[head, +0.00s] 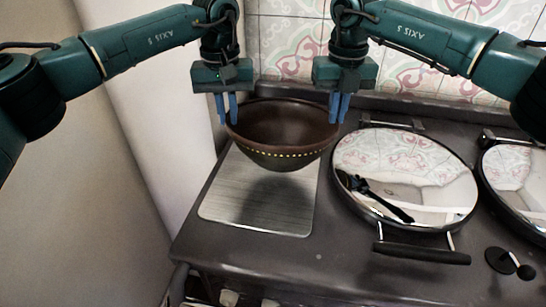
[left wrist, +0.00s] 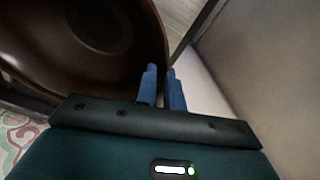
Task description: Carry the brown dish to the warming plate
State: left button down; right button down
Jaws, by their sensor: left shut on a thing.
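The brown dish (head: 285,135) is a dark bowl with a row of yellow dots. It looks held level between my two grippers, above the rear part of the warming plate (head: 250,215), a flat silver metal rectangle with a dark shadow on it. My left gripper (head: 227,108) is shut on the dish's left rim; the left wrist view shows its blue fingers (left wrist: 163,88) at the rim and the dish's inside (left wrist: 85,40). My right gripper (head: 340,107) has its fingers close together at the right rim, seemingly gripping it. The exact gap under the dish is hard to see.
A round hob with a mirror-like lid (head: 430,165) and front handle stands right of the plate. A second one (head: 515,170) is at the right edge. A tiled wall (head: 290,45) is behind, and a pale wall (head: 150,110) is close on the left.

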pick_arm(q)
jog(key=shift+w+a+f, duration=0.1)
jog(key=shift+a+f, duration=0.15)
jog(key=shift+a, duration=0.05)
pick_arm(e)
jog(key=shift+w+d+f, duration=0.1)
jog(key=shift+d+f, duration=0.05)
jog(key=shift+d, duration=0.1)
